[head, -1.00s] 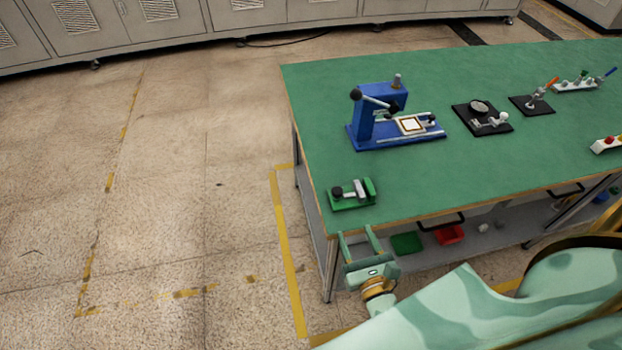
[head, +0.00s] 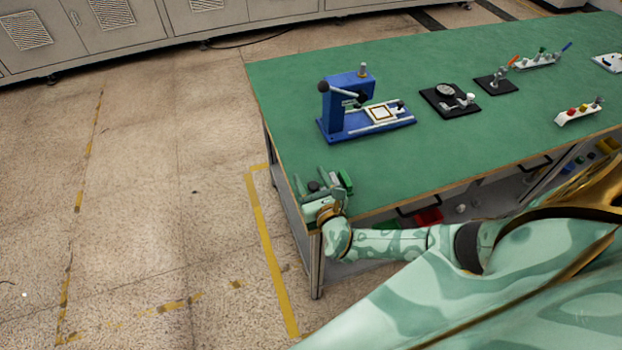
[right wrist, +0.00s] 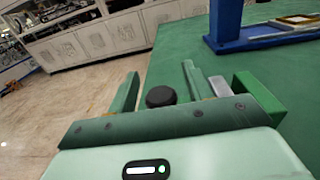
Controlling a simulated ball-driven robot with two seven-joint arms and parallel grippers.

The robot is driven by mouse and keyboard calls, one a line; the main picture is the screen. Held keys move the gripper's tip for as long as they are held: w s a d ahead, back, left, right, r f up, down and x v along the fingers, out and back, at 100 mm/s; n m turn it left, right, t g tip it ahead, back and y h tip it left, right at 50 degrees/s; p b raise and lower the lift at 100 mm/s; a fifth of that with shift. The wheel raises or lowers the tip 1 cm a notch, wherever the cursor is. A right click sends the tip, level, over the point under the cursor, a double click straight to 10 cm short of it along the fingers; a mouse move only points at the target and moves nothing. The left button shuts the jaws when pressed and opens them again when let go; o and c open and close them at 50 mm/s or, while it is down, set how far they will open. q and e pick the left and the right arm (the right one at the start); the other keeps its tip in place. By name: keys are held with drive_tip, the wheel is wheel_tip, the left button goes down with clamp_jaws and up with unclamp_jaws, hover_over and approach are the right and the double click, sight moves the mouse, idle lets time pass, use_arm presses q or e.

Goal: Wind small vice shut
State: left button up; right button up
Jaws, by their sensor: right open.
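The small green vice (head: 346,181) sits on the near left corner of the green table, partly covered by my right gripper (head: 310,176). In the right wrist view, the vice's black round knob (right wrist: 160,96) lies between the two open fingers of my right gripper (right wrist: 160,72), with no visible grip on it. The vice's grey jaw (right wrist: 219,87) and green block (right wrist: 259,96) show to the right of the right finger. Whether the fingers touch the knob is hard to tell. My left gripper is in neither view.
A blue press (head: 347,105) stands on the green table (head: 285,95) behind the vice. Black plates with fixtures (head: 450,100) and a white rack (head: 578,111) stand further right. Free tabletop lies between the vice and press. Bare floor lies left.

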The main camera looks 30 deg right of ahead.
drive_tip(key=shift+c, duration=0.2)
drive_tip(key=c, duration=0.9)
drive_tip(key=shift+s+h, duration=0.1)
drive_tip(key=shift+h, duration=0.2)
drive_tip(key=m+g+h, duration=0.1)
drive_tip(key=m+h, duration=0.1)
drive_tip(key=m+g+h, duration=0.1)
drive_tip(key=h, duration=0.2)
drive_tip(key=shift+d+f+m, duration=0.1)
drive_tip(key=shift+d+m, duration=0.1)
drive_tip(key=shift+m, duration=0.2)
drive_tip(key=m+g+h+b, duration=0.1)
drive_tip(key=m+h, duration=0.1)
drive_tip(key=shift+s+d+g+h, duration=0.1)
drive_tip(key=shift+s+g+h, duration=0.05)
drive_tip(key=shift+g+h, duration=0.2)
drive_tip(key=shift+s+d+m+g+h+b, duration=0.1)
drive_tip(key=shift+m+g+h+b, duration=0.5)
drive_tip(key=shift+m+g+h, duration=0.4)
drive_tip(key=shift+g, duration=0.25)
